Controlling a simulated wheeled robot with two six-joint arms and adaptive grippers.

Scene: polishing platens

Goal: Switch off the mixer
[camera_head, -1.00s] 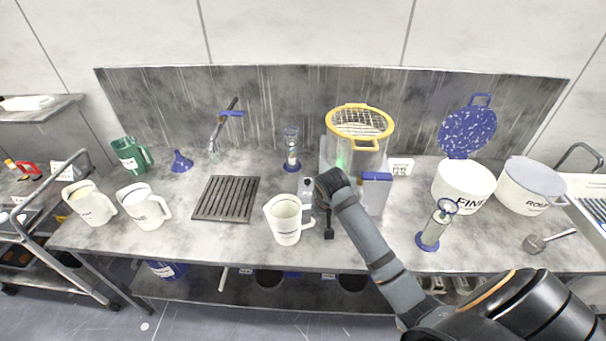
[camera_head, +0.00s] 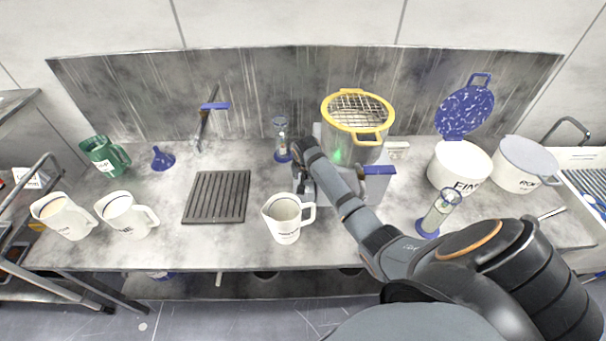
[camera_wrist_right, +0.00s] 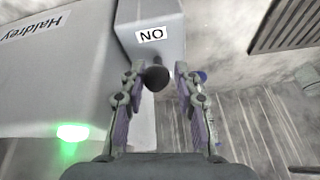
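The mixer (camera_head: 343,155) is a grey machine with a yellow-rimmed pot under a wire guard at the back of the bench. A green light glows on it, also seen in the right wrist view (camera_wrist_right: 72,132). In that view, a grey box (camera_wrist_right: 151,15) carries an upside-down "ON" label, with a black knob (camera_wrist_right: 157,77) below the label. My right gripper (camera_wrist_right: 159,72) is open, with one finger on each side of the knob and gaps showing. In the head view my wrist mostly hides the gripper (camera_head: 301,190) at the mixer's left side. My left gripper is out of view.
A white jug (camera_head: 285,218) stands close in front of the right gripper. A blue-based cylinder (camera_head: 282,140) stands behind it. A drain grate (camera_head: 217,196) lies left. A blue-based syringe-like cylinder (camera_head: 438,213) and white pots (camera_head: 461,165) stand right.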

